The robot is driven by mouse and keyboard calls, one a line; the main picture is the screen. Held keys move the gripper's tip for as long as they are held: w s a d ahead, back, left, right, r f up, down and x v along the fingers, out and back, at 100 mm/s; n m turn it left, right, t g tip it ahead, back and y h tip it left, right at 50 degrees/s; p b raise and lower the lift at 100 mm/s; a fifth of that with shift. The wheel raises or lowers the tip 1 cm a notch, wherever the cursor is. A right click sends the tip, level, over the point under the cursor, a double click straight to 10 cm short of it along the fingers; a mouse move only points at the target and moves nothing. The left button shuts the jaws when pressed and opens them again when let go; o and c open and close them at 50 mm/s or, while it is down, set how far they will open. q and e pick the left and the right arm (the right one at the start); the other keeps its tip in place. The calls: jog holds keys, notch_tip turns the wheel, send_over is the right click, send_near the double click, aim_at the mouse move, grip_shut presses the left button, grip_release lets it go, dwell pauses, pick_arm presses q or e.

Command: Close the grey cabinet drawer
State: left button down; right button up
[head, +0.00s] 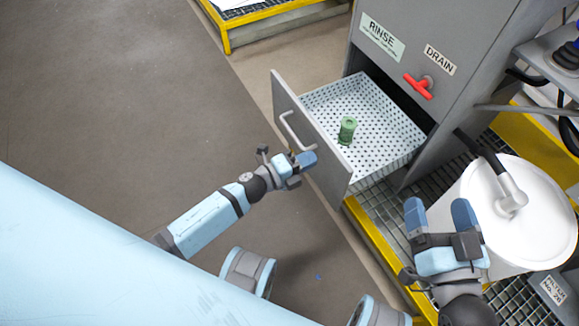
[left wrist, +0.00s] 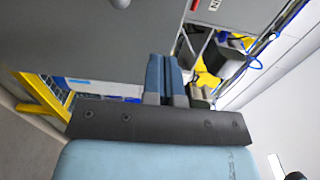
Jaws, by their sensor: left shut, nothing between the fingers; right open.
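The grey cabinet (head: 440,45) stands at the upper right of the head view, with its drawer pulled out. The drawer's grey front panel (head: 316,140) carries a bar handle (head: 298,135). My right gripper (head: 438,212) is open and empty, right of the drawer.
A white drum (head: 520,225) with a lid fitting stands to the right, close to my right gripper. A yellow-edged grating platform (head: 375,245) lies below the drawer. A red drain valve (head: 418,86) sticks out above the drawer. The floor at left is clear.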

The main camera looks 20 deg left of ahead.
aim_at(328, 150)
pick_arm(q)
jog(key=x, duration=0.3)
jog(key=shift+w+d, duration=0.25)
jog(key=shift+w, duration=0.05)
pick_arm(e)
jog(key=shift+s+a+r+t+y, duration=0.1)
jog(key=shift+a+r+t+y, duration=0.1)
jog(key=shift+r, duration=0.15)
jog(key=shift+s+a+r+t+y, duration=0.1)
jog(key=shift+r+t+y, duration=0.1)
jog(key=shift+r, duration=0.15)
jog(key=shift+w, duration=0.1)
